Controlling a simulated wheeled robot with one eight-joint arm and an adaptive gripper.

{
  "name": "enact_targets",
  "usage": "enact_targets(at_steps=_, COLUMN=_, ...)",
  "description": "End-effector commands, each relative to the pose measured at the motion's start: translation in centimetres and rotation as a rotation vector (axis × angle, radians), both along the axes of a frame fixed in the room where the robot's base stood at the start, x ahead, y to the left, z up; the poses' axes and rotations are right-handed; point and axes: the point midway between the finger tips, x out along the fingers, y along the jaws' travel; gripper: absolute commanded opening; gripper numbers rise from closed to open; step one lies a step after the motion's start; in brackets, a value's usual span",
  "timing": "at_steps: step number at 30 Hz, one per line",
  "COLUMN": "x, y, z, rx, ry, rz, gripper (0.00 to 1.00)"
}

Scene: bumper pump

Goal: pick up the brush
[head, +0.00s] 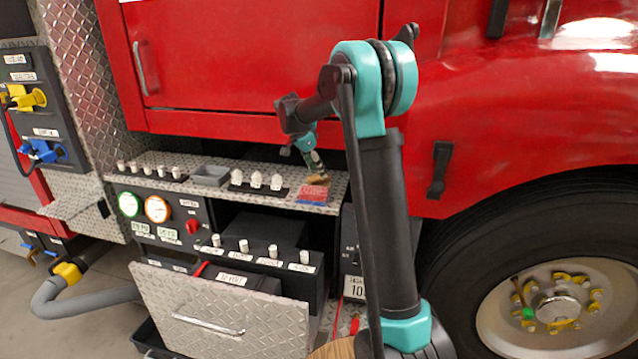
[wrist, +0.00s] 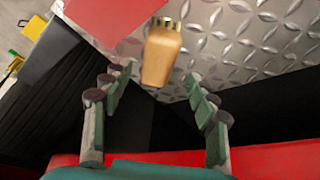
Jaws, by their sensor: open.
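The brush (wrist: 161,55) shows in the wrist view as a tan, wood-coloured handle with a gold-brown band at its top end. It lies over the diamond-plate ledge, its near end just ahead of the space between my fingertips. My gripper (wrist: 157,85) is open, one finger on each side, with nothing held. In the head view, my gripper (head: 316,165) points down at the right end of the ledge, close above the tan brush (head: 319,179). Whether any finger touches the brush cannot be told.
A red flat item (head: 313,194) lies on the ledge (head: 222,199) by the brush. White knobs (head: 257,180) and a grey tray (head: 210,176) stand to the left. The red truck body (head: 250,60) rises behind. An open drawer (head: 220,310) juts out below.

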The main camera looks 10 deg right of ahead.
Motion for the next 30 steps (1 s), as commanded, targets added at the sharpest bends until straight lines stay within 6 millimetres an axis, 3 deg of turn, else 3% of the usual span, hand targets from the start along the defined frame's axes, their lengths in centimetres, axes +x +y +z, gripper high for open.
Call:
enact_targets(at_steps=7, x=0.0, y=-0.9, z=-3.3, rx=0.0, ry=0.0, rz=-0.001, gripper=0.59)
enact_targets(at_steps=17, x=0.1, y=-1.1, z=-3.8, rx=0.0, ry=0.0, rz=0.0, gripper=0.57)
enact_targets(at_steps=30, x=0.1, y=-1.1, z=-3.8, rx=0.0, ry=0.0, rz=0.0, gripper=0.04)
